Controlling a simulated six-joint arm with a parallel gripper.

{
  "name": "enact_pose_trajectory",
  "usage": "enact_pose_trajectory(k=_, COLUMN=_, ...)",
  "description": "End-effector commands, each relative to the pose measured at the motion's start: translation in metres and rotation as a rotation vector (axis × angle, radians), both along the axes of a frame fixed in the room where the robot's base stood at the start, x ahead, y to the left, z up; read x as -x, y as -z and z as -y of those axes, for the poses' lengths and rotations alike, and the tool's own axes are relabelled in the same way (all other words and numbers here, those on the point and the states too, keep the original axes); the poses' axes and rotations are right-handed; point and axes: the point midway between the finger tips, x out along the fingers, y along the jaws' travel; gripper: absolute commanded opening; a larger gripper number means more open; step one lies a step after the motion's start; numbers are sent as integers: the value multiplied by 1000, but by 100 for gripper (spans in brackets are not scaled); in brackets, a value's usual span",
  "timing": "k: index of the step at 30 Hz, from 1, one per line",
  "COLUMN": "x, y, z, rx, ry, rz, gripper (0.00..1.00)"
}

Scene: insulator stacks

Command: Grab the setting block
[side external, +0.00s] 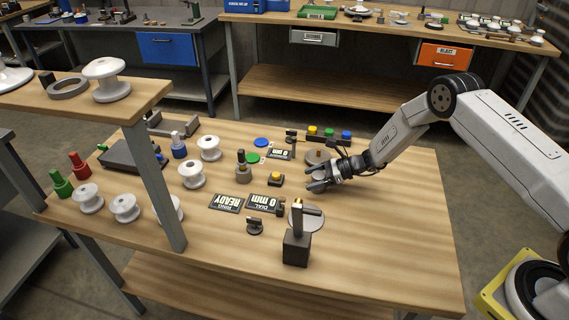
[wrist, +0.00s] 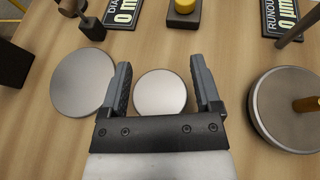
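My gripper (wrist: 160,80) is open, with its two dark fingers spread and pointing down at the wooden table. A small round pale metal block (wrist: 160,93), which I take to be the setting block, lies between the fingers with a gap on both sides. Neither finger is seen touching it. In the side view my gripper (side external: 318,181) is low over the right middle of the table. The block (side external: 320,175) shows there only partly, behind and between the fingers.
A larger grey disc (wrist: 82,82) lies left of my fingers, by a dark stand (side external: 296,248). A round turntable (wrist: 288,105) with a brass post is close on the right. A yellow button box (wrist: 184,12) and display plates (side external: 227,202) lie beyond. Table is clear at right front.

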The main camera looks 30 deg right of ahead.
Motion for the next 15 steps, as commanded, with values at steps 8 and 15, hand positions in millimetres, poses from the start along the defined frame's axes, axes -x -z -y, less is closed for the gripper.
enact_pose_trajectory(k=8, x=0, y=0, z=0, rx=0, ry=0, rz=0, gripper=0)
enact_pose_trajectory(k=15, x=-1, y=-1, z=0, rx=-1, ry=-1, rz=3, gripper=0)
